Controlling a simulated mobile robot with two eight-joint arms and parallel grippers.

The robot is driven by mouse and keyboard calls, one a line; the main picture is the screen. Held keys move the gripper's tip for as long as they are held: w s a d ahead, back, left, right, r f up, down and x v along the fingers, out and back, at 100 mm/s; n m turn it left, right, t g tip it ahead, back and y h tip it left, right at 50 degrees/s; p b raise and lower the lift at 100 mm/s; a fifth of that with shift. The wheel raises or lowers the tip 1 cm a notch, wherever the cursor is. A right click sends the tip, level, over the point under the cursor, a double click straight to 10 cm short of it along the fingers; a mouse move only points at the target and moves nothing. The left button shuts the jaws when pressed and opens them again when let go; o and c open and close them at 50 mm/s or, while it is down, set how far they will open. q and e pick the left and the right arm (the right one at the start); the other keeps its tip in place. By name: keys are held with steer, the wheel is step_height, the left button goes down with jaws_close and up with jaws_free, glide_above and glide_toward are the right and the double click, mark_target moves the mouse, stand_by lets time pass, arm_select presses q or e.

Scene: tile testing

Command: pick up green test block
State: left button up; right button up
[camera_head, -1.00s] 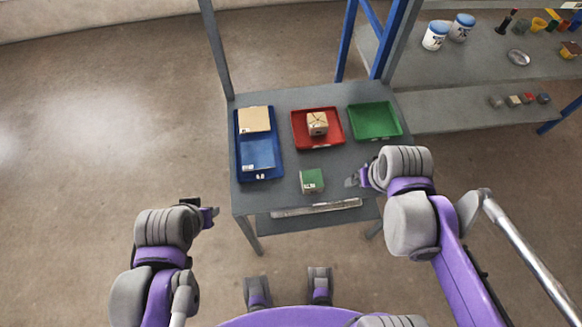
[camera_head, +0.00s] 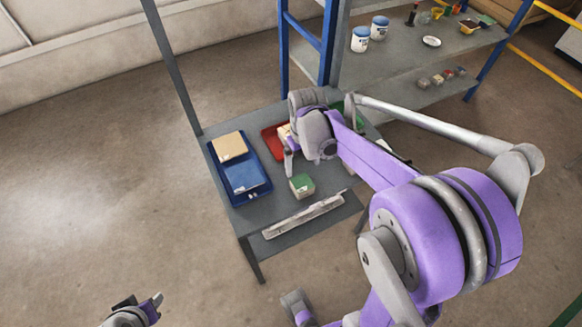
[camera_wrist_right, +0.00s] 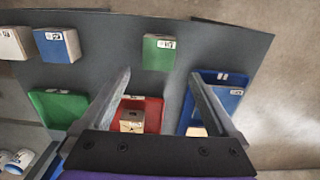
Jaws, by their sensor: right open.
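The green test block (camera_head: 301,186) sits on the grey table near its front edge; its top is green and its near side pale. In the right wrist view, the green block (camera_wrist_right: 158,52) stands beyond and between the spread fingertips. My right gripper (camera_head: 289,163) is above the table, just behind and left of the block in the head view. In the right wrist view this gripper (camera_wrist_right: 160,75) is open and empty, apart from the block. My left gripper (camera_head: 145,304) is low at the bottom left, off the table; its jaw opening is unclear.
A blue tray (camera_head: 258,191) with a tan box (camera_head: 230,146) lies left. The red tray (camera_head: 270,141) and green tray (camera_head: 359,121) are partly hidden by my right arm. In the wrist view, a blue block (camera_wrist_right: 57,46) and a pale block (camera_wrist_right: 14,43) show.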

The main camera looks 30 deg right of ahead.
mark_target(302, 183)
step_height(302, 183, down, 10)
steer(key=b, duration=0.7)
steer(key=shift+d+f, duration=0.1)
steer(key=shift+d, duration=0.05)
steer(key=c, duration=1.1)
steer(key=shift+r+p, duration=2.55)
steer(key=shift+r, duration=1.1)
